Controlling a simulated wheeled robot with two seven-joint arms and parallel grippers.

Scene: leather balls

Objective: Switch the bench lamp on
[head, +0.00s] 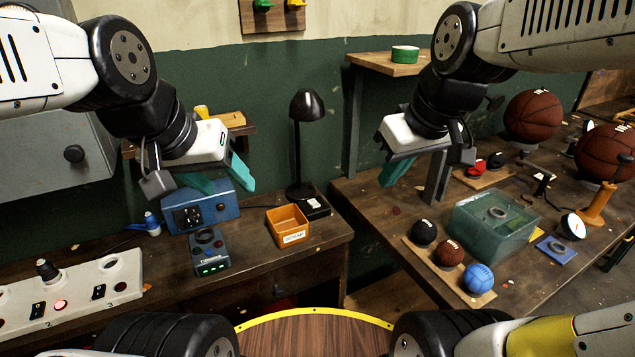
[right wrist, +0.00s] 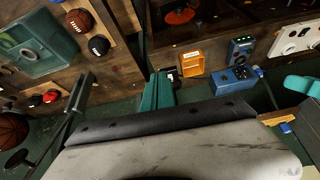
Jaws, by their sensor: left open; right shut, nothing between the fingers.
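The black bench lamp (head: 307,105) stands against the green wall at the back of the left bench, and its shade looks dark. A small black switch box (head: 313,207) with a pale rocker sits at the foot of the lamp, right of the orange bin. My left gripper (head: 218,178) is open and empty above the blue box, left of the lamp. My right gripper (head: 396,170) is shut and empty, right of the lamp and apart from the switch box. Its teal fingers (right wrist: 157,92) show together in the right wrist view, close to the partly hidden switch box (right wrist: 173,75).
An orange bin (head: 287,226), a blue box (head: 200,206) and a dark device with green lights (head: 210,252) stand on the left bench. A socket strip (head: 70,292) lies at left. The right table holds several balls and a clear teal bin (head: 490,232). A gap separates the benches.

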